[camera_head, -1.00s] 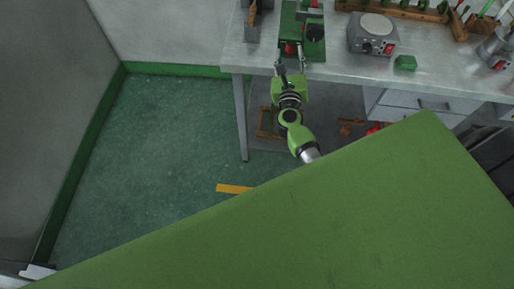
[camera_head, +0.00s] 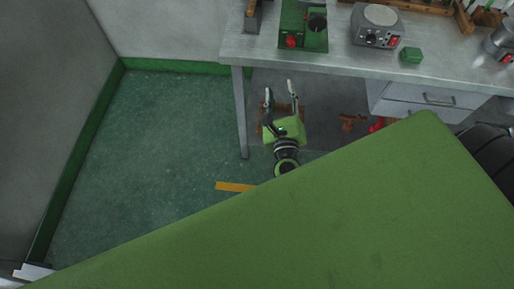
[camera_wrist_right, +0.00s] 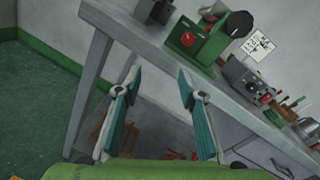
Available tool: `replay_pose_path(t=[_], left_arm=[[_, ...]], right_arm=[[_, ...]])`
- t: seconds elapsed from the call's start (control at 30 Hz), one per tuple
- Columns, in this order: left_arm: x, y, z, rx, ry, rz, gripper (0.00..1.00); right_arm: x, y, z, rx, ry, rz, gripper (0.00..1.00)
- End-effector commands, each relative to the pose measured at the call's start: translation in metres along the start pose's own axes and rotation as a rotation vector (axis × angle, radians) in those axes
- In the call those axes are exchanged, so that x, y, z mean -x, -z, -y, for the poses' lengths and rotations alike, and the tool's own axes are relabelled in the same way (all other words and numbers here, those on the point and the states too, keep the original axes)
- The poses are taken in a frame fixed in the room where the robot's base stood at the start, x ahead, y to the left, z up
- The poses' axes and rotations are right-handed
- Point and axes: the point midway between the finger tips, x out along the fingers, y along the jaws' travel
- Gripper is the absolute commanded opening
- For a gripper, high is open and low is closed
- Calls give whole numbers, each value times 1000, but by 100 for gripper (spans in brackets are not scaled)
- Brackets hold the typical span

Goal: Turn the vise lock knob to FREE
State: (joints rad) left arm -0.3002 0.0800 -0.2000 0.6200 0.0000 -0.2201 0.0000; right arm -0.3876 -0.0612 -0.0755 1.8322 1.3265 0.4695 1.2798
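A green device (camera_head: 303,24), seemingly the vise, stands on the bench near its left front edge, with a red knob (camera_head: 291,42) on its front and a black round part (camera_head: 317,21) on top. The right wrist view also shows the device (camera_wrist_right: 212,44), the red knob (camera_wrist_right: 187,39) and the black part (camera_wrist_right: 238,24). Any knob marking is too small to read. My right gripper (camera_head: 280,88) is open and empty, in front of the bench edge and apart from the knob; its two fingers (camera_wrist_right: 159,72) are spread in the wrist view. My left gripper is not in view.
Drawers (camera_head: 425,100) hang beneath at right. Green floor (camera_head: 165,130) is clear at left.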

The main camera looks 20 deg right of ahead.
Motion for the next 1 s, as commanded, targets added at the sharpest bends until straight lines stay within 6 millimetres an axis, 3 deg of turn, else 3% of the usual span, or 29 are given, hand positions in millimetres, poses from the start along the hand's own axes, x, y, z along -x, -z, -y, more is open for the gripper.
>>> replay_pose_path(t=[0.4, 1.0], left_arm=[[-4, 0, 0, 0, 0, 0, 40], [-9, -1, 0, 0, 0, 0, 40]], right_arm=[[11, 52, -67, 413, -173, 17, 37], [48, 135, -144, 927, -428, 83, 37]])
